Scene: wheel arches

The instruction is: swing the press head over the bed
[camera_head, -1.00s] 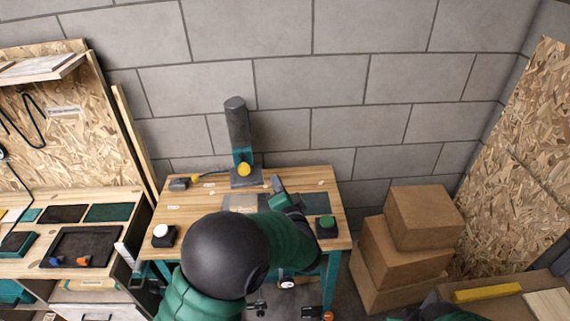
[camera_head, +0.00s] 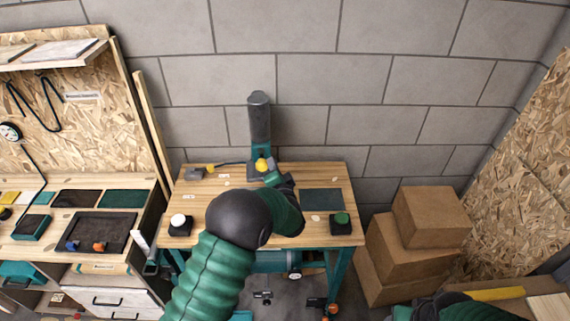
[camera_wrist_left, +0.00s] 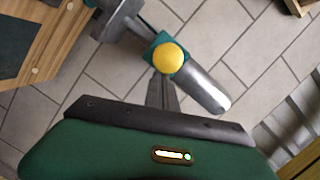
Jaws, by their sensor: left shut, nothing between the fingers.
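The press (camera_head: 259,122) stands at the back edge of the wooden bench, with a dark grey cylinder, a teal part and a yellow knob (camera_head: 262,165) low in front. In the left wrist view the yellow knob (camera_wrist_left: 168,58) sits on a teal block, with the grey cylinder (camera_wrist_left: 205,92) slanting away over floor tiles. My left gripper (camera_head: 272,178) is shut and empty, close to the knob; its fingers also show just below the knob in the wrist view (camera_wrist_left: 163,92). I cannot tell whether they touch. A dark plate (camera_head: 321,200) lies on the bench; my arm hides the bench's middle.
The bench (camera_head: 190,210) carries a white button (camera_head: 179,222) at front left and a green button (camera_head: 341,219) at front right. Stacked cardboard boxes (camera_head: 430,215) stand to the right. A block wall is close behind the press.

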